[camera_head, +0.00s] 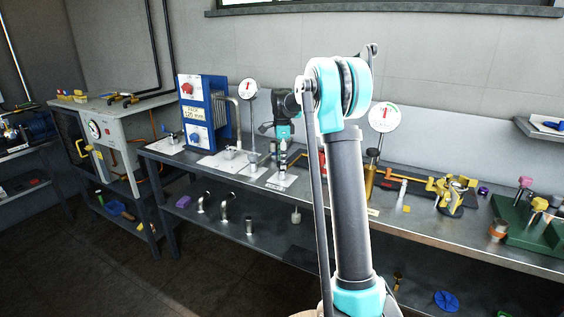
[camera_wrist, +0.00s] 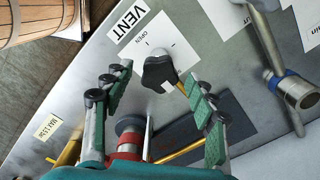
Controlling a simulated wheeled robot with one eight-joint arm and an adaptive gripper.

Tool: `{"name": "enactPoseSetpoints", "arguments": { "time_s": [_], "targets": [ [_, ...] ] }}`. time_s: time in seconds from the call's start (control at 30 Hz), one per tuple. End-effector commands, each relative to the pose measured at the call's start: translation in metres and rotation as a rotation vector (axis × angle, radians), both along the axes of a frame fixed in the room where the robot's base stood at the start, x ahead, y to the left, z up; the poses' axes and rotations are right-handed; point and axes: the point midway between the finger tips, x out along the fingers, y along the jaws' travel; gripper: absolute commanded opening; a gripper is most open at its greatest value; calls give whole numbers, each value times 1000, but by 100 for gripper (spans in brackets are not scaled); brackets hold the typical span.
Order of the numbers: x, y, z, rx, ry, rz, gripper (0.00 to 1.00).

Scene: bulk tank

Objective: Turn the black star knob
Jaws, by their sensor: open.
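The black star knob (camera_wrist: 160,72) shows in the wrist view, on a white plate marked OPEN beside a VENT label (camera_wrist: 128,20). My gripper (camera_wrist: 157,80) is open, with one green-padded finger to the left of the knob and one to the right. The knob appears between the fingertips, with a gap on both sides; I cannot tell how far the tips are above it. In the head view my gripper (camera_head: 283,128) points down over the bench, and I cannot make out the knob there.
A metal pipe fitting with a blue band (camera_wrist: 298,90) is right of my gripper. A wooden tub (camera_wrist: 25,20) is at upper left. On the bench (camera_head: 420,225) stand a blue-framed unit (camera_head: 205,112), round gauges (camera_head: 383,117) and yellow fittings (camera_head: 452,190).

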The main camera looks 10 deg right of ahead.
Motion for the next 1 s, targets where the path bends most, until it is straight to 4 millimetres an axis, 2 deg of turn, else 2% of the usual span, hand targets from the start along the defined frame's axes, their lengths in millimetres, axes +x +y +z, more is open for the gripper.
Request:
{"name": "enactPoseSetpoints", "arguments": {
  "time_s": [0.13, 0.4, 0.8, 1.0],
  "targets": [
    [0, 0, -8, 0, 0, 0, 57],
    [0, 0, -9, 0, 0, 0, 57],
    [0, 0, -9, 0, 0, 0, 9],
    [0, 0, -9, 0, 0, 10, 8]
  ]
}}
